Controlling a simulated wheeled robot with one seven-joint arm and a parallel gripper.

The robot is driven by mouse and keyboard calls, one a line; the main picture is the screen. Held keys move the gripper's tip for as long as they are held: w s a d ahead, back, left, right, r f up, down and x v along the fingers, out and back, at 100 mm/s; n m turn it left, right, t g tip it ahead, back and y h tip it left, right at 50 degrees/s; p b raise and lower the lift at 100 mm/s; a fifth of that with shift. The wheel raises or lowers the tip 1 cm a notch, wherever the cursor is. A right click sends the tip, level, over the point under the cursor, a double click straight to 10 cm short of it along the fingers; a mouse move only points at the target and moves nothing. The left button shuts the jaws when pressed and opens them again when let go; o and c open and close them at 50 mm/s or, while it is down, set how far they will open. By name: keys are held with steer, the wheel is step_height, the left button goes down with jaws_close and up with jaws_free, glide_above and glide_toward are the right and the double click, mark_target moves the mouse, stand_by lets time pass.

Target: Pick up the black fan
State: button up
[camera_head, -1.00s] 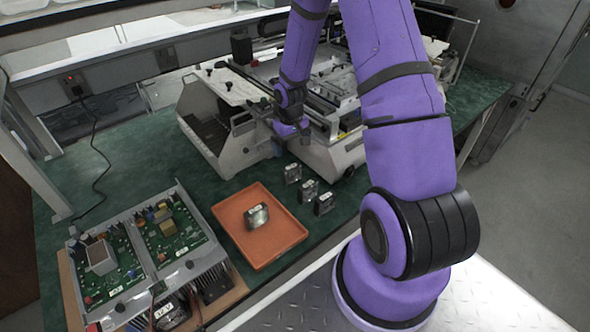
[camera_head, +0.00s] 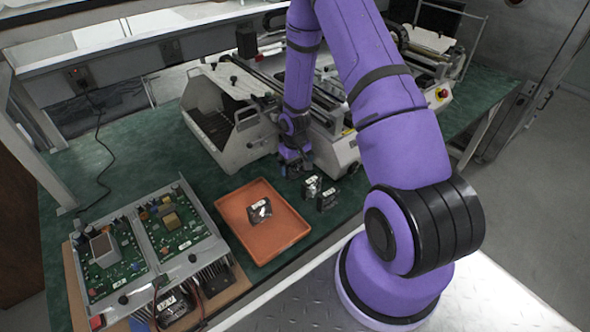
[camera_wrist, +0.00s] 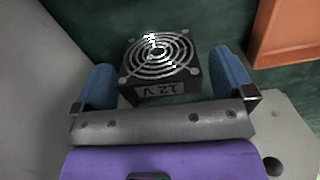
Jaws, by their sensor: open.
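In the wrist view a black fan (camera_wrist: 160,62) with a silver ring-shaped guard and a "12 V" label lies between the two blue fingers of my gripper (camera_wrist: 160,88). The fingers are open, one on each side, and I cannot tell whether they touch it. Another fan (camera_head: 259,211) sits in the orange tray.
The orange tray (camera_head: 268,256) lies left of my gripper in the head view and shows at the wrist view's upper right. A grey machine (camera_head: 245,150) stands just behind my gripper. An open chassis with green circuit boards (camera_head: 165,285) is at the left.

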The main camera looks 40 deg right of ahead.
steer(key=shift+f, duration=0.65)
steer(key=shift+c, duration=0.5)
steer(key=c, duration=0.9)
steer(key=shift+o, duration=0.2)
steer(key=shift+r, duration=0.1)
step_height(320, 180, up, 14)
steer(key=shift+r, duration=0.2)
stand_by(0.4)
